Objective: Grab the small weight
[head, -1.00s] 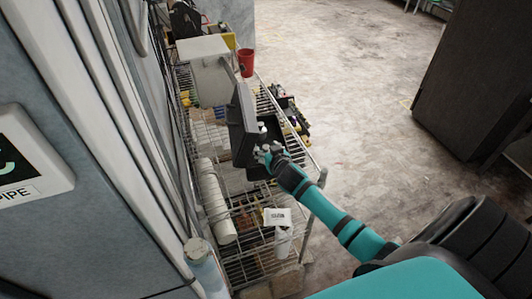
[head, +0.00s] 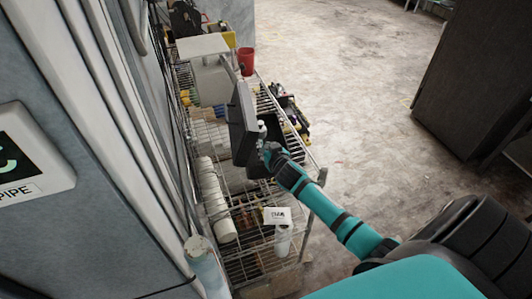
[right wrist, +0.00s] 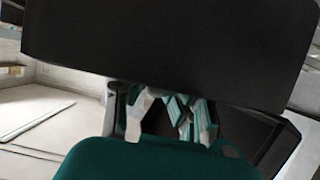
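A black case with a raised lid (head: 241,122) stands on the wire rack in the head view. A small pale, silvery piece (head: 262,128), perhaps the small weight, shows at the case's open side, just above my right gripper. My right gripper (head: 268,151) is at the right side of the case, close to that piece. In the right wrist view, the dark lid (right wrist: 170,45) fills the upper part and the right gripper's fingers (right wrist: 165,112) reach under its edge. Their tips are hidden, so I cannot tell whether they hold anything. My left gripper is not in view.
The wire rack (head: 240,262) stands along the wall at left. It carries a white box-like device (head: 205,72), a red cup (head: 246,60), a stack of white cups (head: 213,200) and a small white label card (head: 277,215). The floor (head: 360,100) to the right is open.

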